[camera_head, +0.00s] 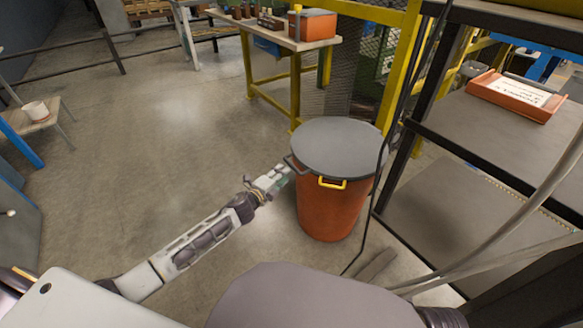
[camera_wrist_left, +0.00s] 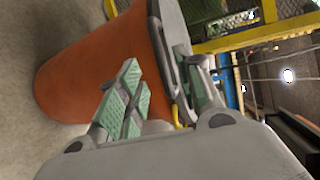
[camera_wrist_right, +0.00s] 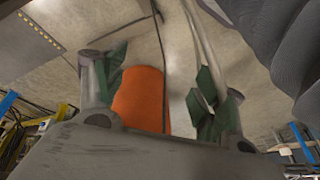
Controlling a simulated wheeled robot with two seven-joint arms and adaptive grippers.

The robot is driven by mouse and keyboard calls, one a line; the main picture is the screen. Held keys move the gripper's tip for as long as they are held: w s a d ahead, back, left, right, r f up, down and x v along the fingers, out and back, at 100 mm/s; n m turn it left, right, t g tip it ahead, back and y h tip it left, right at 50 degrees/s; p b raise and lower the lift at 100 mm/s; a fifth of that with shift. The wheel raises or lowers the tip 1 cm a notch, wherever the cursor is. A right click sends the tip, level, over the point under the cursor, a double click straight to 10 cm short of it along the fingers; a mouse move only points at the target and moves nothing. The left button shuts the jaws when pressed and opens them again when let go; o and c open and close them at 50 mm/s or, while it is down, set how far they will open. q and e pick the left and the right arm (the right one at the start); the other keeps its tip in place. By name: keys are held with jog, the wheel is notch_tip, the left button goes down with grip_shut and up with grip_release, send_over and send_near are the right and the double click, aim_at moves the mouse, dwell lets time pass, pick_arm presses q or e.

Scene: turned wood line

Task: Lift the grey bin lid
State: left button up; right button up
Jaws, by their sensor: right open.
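The grey bin lid (camera_head: 337,147) lies flat on an upright orange bin (camera_head: 332,212). A dark handle (camera_head: 295,164) sticks out at the lid's left side, and a yellow handle (camera_head: 332,184) shows at the front. My left gripper (camera_head: 277,178) is beside the bin, close to the dark handle. In the left wrist view, its fingers (camera_wrist_left: 163,90) stand apart, with the lid's edge and handle (camera_wrist_left: 164,55) reaching between them; firm contact is not clear. My right gripper (camera_wrist_right: 158,85) is open and empty, with the orange bin (camera_wrist_right: 140,100) beyond its fingers.
A dark shelf unit (camera_head: 455,120) with an orange tray (camera_head: 512,97) stands close to the right of the bin. A yellow-legged table (camera_head: 280,38) is behind. Cables hang between bin and shelf. The floor (camera_head: 170,130) to the left is clear.

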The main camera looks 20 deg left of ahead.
aim_at(291, 164)
pick_arm(q)
jog(key=b+x, duration=0.2)
jog(key=x, duration=0.5)
jog(key=shift+w+d+f, duration=0.1)
jog(key=shift+w+f, duration=0.05)
jog(key=shift+w, duration=0.4)
pick_arm(e)
jog(key=shift+t+y, duration=0.4)
jog(key=f, duration=0.2)
jog(key=a+f, duration=0.1)
jog(key=f, duration=0.2)
jog(key=shift+w+a+f, duration=0.25)
jog(key=shift+a+f, duration=0.05)
jog(key=shift+f, duration=0.05)
pick_arm(q)
jog(key=shift+c, duration=0.2)
pick_arm(e)
jog(key=shift+w+r, duration=0.1)
jog(key=shift+r, duration=0.05)
pick_arm(q)
jog(key=c, duration=0.7)
grip_shut()
pick_arm(e)
jog(key=shift+w+d+r, duration=0.1)
jog(key=shift+w+r, duration=0.2)
jog(key=shift+w, duration=0.05)
